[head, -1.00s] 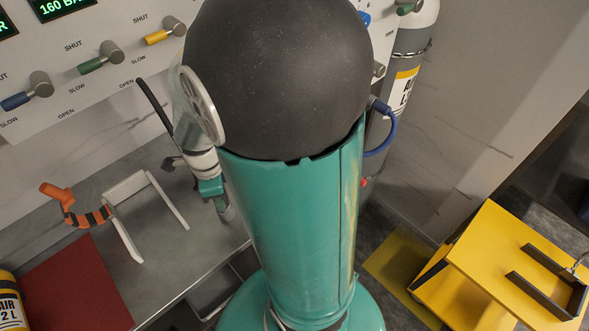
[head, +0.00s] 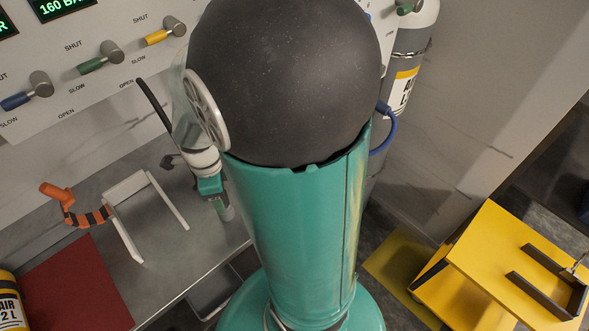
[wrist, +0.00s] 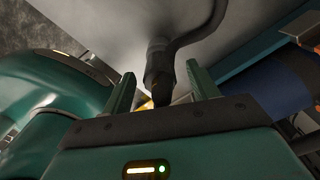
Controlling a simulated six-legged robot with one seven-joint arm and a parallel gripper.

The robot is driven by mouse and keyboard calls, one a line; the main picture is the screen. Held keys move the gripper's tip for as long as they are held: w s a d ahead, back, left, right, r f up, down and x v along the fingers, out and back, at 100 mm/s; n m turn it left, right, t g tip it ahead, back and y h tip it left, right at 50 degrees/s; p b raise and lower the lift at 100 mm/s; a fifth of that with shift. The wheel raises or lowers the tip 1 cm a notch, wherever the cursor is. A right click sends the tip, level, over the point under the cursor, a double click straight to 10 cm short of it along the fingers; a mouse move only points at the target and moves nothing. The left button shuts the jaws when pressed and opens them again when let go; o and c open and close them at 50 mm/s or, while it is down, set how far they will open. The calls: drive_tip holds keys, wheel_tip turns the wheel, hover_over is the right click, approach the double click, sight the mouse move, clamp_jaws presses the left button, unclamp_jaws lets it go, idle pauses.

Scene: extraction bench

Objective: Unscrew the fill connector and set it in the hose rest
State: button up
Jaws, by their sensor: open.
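In the wrist view my gripper (wrist: 160,74) is open, with one green finger on each side of a dark fitting. This fitting, which looks like the fill connector (wrist: 158,67), has a dark hose bending up from it. I cannot tell whether the fingers touch it. In the head view my arm hides the fill connector. A white U-shaped frame (head: 124,228), perhaps the hose rest, is on the metal bench and looks empty.
A valve panel (head: 68,87) with coloured levers stands behind the bench (head: 185,250). An orange-and-black item (head: 75,212), a red mat (head: 70,290) and a yellow-topped bottle (head: 10,300) are at left. A grey cylinder (head: 408,65) and a yellow stand (head: 490,260) are at right.

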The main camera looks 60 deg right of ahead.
wheel_tip(320, 180, up, 12)
drive_tip(key=shift+r, duration=0.15)
idle(0.6)
drive_tip(key=s+a+r+n+t, duration=0.2)
drive_tip(key=a+n, duration=0.3)
drive_tip(key=n, duration=0.8)
drive_tip(key=s+a+r+n+t, duration=0.3)
drive_tip(key=a+r+n, duration=0.2)
drive_tip(key=n, duration=0.8)
drive_tip(key=shift+r+t, duration=0.25)
drive_tip(key=shift+t, duration=0.05)
drive_tip(key=shift+a, duration=0.1)
